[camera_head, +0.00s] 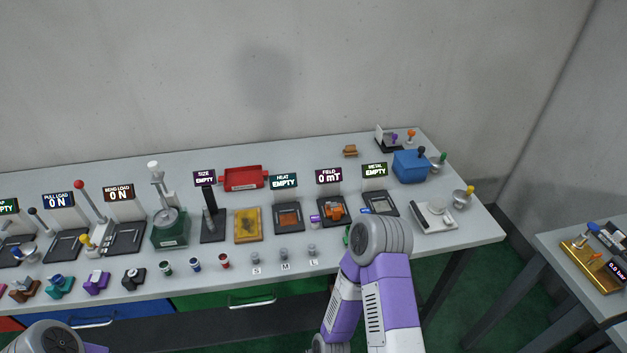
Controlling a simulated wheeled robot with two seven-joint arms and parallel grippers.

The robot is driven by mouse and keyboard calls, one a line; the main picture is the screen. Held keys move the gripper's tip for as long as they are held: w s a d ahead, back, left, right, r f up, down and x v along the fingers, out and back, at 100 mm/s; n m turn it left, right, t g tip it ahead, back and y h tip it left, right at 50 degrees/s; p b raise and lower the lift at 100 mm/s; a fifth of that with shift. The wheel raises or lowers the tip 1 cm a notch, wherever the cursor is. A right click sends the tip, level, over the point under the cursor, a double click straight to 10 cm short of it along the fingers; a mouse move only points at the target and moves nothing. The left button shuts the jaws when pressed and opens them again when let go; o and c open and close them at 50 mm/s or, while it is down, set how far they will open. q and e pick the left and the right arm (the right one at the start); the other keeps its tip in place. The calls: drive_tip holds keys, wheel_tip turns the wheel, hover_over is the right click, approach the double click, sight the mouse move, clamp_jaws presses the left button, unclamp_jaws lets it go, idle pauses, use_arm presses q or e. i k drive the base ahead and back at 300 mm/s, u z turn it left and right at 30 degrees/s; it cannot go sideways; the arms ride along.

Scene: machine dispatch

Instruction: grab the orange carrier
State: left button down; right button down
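An orange, block-like piece (332,209) sits on the black base of the station marked FIELD, right of the middle of the bench. It looks like the orange carrier, but it is small and I cannot be sure. A smaller brown-orange piece (350,150) lies near the back of the bench. A dark brown-orange piece (24,291) stands at the front left. My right arm's grey joint and purple links rise in front of the bench, just below the FIELD station.
Teal (60,286), purple (96,283) and black (133,278) pieces stand along the front left. A red tray (243,178) and blue box (411,166) stand farther back. Stations with upright signs crowd the bench (465,232). A second table stands at right.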

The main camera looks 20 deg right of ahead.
sight(333, 210)
drive_tip(key=u, duration=2.55)
drive_tip(key=k, duration=0.95)
drive_tip(key=z, duration=1.95)
